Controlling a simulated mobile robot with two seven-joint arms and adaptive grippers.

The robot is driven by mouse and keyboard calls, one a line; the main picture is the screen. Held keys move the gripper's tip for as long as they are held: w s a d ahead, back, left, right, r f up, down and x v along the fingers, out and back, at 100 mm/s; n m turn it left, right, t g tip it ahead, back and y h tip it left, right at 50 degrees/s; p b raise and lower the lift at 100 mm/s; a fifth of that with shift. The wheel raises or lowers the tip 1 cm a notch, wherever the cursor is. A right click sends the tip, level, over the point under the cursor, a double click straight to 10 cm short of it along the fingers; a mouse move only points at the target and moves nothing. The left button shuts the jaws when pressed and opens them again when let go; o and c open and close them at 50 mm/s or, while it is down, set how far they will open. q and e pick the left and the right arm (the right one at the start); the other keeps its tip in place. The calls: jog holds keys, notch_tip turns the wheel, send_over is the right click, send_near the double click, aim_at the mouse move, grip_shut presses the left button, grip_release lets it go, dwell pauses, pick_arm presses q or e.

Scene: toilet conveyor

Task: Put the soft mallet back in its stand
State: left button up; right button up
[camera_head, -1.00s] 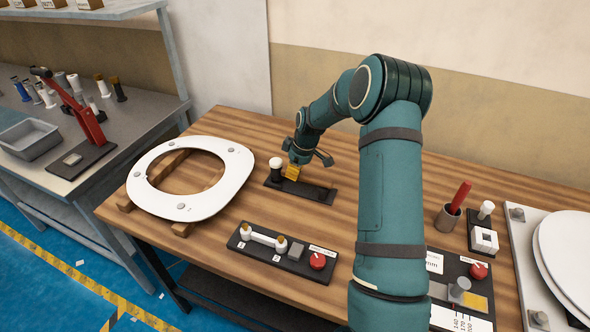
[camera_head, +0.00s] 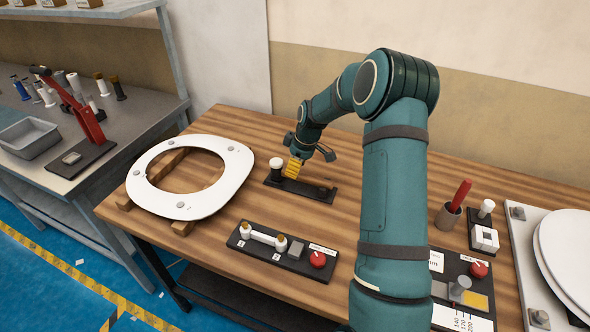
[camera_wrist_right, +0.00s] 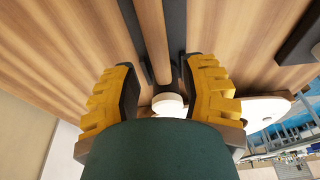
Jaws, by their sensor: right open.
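A dark piece with a round white top, which looks like the soft mallet's head (camera_head: 276,163), stands at the left end of a long black stand (camera_head: 314,192) on the wooden table. My right gripper (camera_head: 293,168) is just right of the white top, over the stand, with its yellow fingers apart. In the right wrist view, the white round piece (camera_wrist_right: 168,103) shows between the open fingers (camera_wrist_right: 168,95), in line with the dark strips of the stand. My left gripper is out of view.
A white toilet seat (camera_head: 228,158) lies on wooden blocks at left. A black panel with a red knob (camera_head: 317,259) is in front. Table between is clear.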

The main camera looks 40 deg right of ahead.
jog(key=v, duration=1)
jog(key=shift+r, duration=0.1)
